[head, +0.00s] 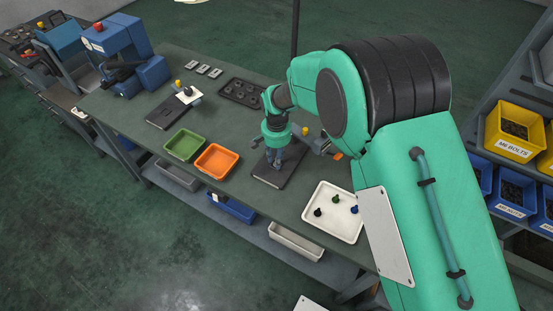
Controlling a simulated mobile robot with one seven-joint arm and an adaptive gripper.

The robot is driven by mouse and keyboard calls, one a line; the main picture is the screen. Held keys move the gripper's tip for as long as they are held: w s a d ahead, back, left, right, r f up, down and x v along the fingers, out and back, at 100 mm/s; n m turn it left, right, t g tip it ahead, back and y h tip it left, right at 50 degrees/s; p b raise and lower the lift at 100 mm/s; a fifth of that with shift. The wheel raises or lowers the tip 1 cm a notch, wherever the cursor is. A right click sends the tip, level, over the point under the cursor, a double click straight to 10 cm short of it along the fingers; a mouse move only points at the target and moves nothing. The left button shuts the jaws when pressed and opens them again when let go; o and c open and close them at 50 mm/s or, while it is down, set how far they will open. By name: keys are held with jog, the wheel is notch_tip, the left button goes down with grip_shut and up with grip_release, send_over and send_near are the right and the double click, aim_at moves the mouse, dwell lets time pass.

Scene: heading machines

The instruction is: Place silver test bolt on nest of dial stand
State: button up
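My gripper (276,158) points down over a dark flat base plate (294,172) in the middle of the bench. Its fingers are small and partly hidden by the wrist; I cannot tell whether they are open or hold anything. A grey device with a yellow knob (306,131) stands just right of the gripper, partly hidden by the arm. A similar dark plate (163,115) with a pale device (189,96) and yellow knob is further left. I cannot tell which is the dial stand. No silver bolt can be made out.
A white tray (323,231) with dark, green and blue bolts lies to the right. Green (185,145) and orange (216,160) bins sit left of the gripper. A black tray (240,92) lies behind. A blue machine (124,55) stands far left.

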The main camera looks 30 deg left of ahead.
notch_tip(320, 180, up, 12)
jog(key=p, duration=0.1)
dwell(0.5)
jog(key=shift+f, duration=0.1)
dwell(0.4)
jog(key=d+r+m+t+y, duration=0.1)
jog(key=d+r, duration=1)
jog(key=d, duration=0.3)
jog(key=d+r+t, duration=0.1)
jog(key=d+r, duration=1.1)
jog(key=d, duration=0.2)
jog(key=s+d+r+m+t, duration=0.1)
jog(key=s+d+r, duration=0.25)
jog(key=d, duration=0.35)
jog(key=s+d+r+t, duration=0.15)
jog(key=s+d, duration=0.25)
jog(key=d, duration=0.4)
jog(key=s+d+m+t+h, duration=0.1)
jog(key=s+d, duration=1)
jog(key=s, duration=0.2)
jog(key=shift+s+r, duration=0.2)
jog(key=shift+s, duration=0.15)
